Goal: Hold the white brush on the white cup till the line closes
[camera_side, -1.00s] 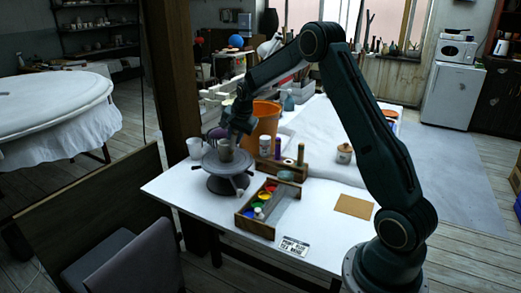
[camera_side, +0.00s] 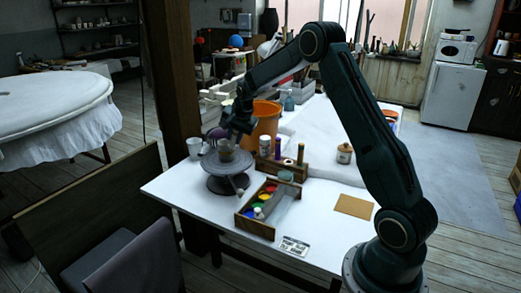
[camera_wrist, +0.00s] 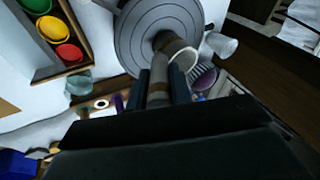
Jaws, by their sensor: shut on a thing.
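A grey turntable (camera_side: 213,183) stands at the left of the white table, with a small cup (camera_side: 227,155) on its middle. In the wrist view the cup (camera_wrist: 184,58) shows a pale rim and a brownish band, and the turntable (camera_wrist: 128,35) lies behind it. My gripper (camera_side: 232,137) is right over the cup. In the wrist view my gripper (camera_wrist: 161,84) is shut on the brush (camera_wrist: 158,92), whose shaft runs between the two fingers. The brush tip is at the cup's side, but I cannot tell whether it touches. The painted line cannot be made out.
Another white cup (camera_side: 194,147) stands left of the turntable. A paint box (camera_side: 256,230) with several coloured pots is in front right. An orange bucket (camera_side: 266,122) and a rack of bottles (camera_side: 290,170) stand behind. A printed card (camera_side: 293,246) lies near the front edge.

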